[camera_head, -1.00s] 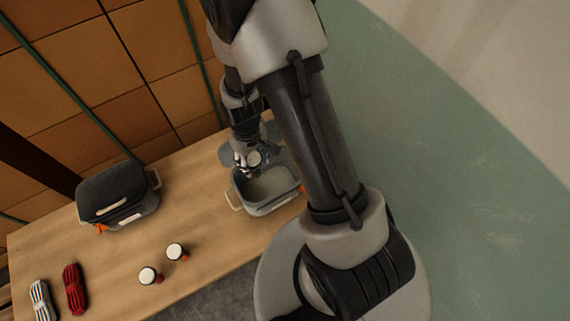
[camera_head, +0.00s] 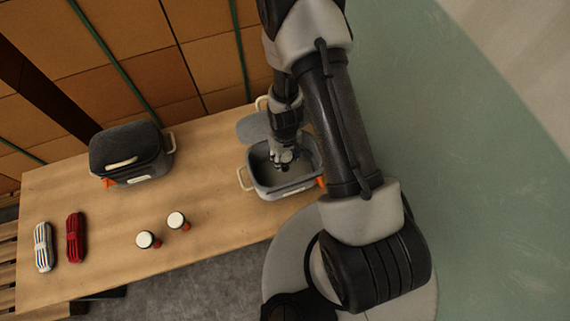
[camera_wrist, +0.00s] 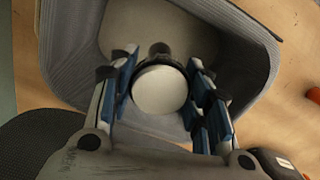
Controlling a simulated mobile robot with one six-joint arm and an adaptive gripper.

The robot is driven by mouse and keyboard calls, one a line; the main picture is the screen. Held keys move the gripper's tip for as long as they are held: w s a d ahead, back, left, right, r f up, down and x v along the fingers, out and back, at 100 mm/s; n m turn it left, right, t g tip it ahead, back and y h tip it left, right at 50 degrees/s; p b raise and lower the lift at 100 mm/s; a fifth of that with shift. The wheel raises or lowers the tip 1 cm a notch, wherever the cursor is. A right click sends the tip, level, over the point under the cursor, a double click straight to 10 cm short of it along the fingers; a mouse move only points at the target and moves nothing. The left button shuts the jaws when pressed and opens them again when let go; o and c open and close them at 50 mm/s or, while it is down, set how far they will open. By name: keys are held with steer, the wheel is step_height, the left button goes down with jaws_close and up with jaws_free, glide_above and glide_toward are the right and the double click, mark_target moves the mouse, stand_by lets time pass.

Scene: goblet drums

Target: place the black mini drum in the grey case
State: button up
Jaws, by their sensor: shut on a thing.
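The grey case (camera_head: 246,166) stands open at the right end of the table, its lid folded back behind it. My gripper (camera_head: 285,158) reaches down into the case opening. In the wrist view my gripper (camera_wrist: 163,82) is shut on the black mini drum (camera_wrist: 160,90), with its round white head facing the camera and a dark rim around it. The case's grey inner wall (camera_wrist: 72,40) surrounds the drum in that view. Whether the drum touches the case floor is hard to tell. My gripper partly hides the drum in the head view.
A closed black case (camera_head: 128,150) stands at the back left of the wooden table (camera_head: 215,180). Two small white-topped drums (camera_head: 147,240) (camera_head: 177,221) stand near the front edge. A red rope bundle (camera_head: 75,238) and a striped one (camera_head: 43,247) lie at the left.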

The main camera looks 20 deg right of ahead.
steer(key=shift+f+b, duration=1.2)
steer(key=shift+f, duration=1.15)
steer(key=shift+f, duration=0.15)
steer(key=o, duration=1.1)
steer(key=shift+c, duration=0.2)
